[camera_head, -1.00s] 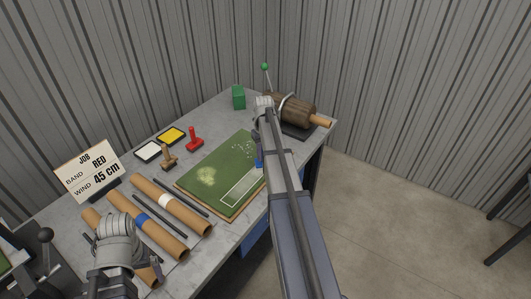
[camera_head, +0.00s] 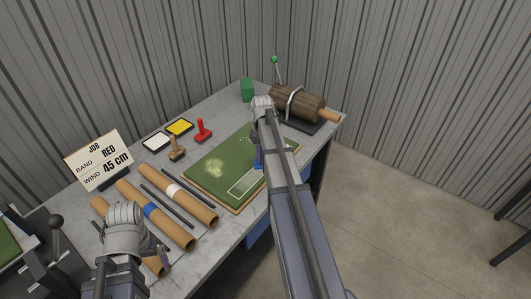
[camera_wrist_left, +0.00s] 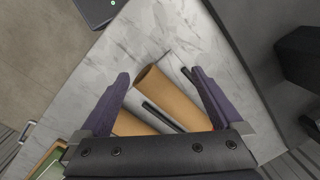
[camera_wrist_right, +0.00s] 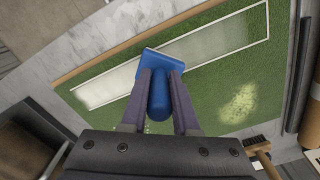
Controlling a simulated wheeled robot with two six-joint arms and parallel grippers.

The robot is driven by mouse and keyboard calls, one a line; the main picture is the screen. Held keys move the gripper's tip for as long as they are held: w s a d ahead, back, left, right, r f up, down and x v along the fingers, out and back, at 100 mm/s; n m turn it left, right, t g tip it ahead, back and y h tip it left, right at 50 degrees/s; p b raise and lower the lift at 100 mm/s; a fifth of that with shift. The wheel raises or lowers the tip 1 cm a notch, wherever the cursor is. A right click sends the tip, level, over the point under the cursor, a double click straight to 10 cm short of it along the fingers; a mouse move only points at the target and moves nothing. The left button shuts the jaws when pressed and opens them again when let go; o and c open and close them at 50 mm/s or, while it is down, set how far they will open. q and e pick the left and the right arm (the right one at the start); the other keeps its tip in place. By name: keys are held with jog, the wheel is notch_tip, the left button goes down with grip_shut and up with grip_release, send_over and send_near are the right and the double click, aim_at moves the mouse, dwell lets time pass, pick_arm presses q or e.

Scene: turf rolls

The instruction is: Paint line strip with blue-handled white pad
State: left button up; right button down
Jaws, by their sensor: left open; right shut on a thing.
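My right gripper (camera_wrist_right: 160,84) is shut on the blue handle (camera_wrist_right: 160,98) of the pad. The pad's blue head (camera_wrist_right: 158,65) is over the line strip in the right wrist view, and its underside is hidden; I cannot tell if it touches. The line strip (camera_wrist_right: 215,42) is a long white-outlined rectangle on the green turf (camera_wrist_right: 205,85); it looks whiter left of the pad and pale green right of it. The strip also shows in the head view (camera_head: 246,183). My left gripper (camera_wrist_left: 160,76) is open and empty above the brown tubes (camera_wrist_left: 165,93).
A wooden roller (camera_head: 297,103) stands at the back right, with a green box (camera_head: 247,90) beside it. White (camera_head: 156,142) and yellow (camera_head: 179,128) pads, a red stamp (camera_head: 202,130), a wooden-handled brush (camera_head: 177,149) and a job sign (camera_head: 99,160) stand left of the turf.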

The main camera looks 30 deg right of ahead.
jog(key=shift+s+a, duration=0.3)
jog(key=shift+a, duration=0.5)
jog(key=shift+s+a, duration=0.25)
jog(key=shift+a, duration=0.55)
jog(key=shift+a, duration=0.1)
jog(key=shift+s+a, duration=0.3)
jog(key=shift+a, duration=0.45)
jog(key=shift+s+a, duration=0.25)
jog(key=shift+a, duration=0.45)
jog(key=shift+s+a, duration=0.3)
jog(key=shift+a, duration=0.5)
jog(key=shift+s+a, duration=0.25)
jog(key=shift+a, duration=0.55)
jog(key=shift+s+a, duration=0.3)
jog(key=shift+a, duration=0.5)
jog(key=shift+s+a, duration=0.3)
jog(key=shift+a, duration=0.5)
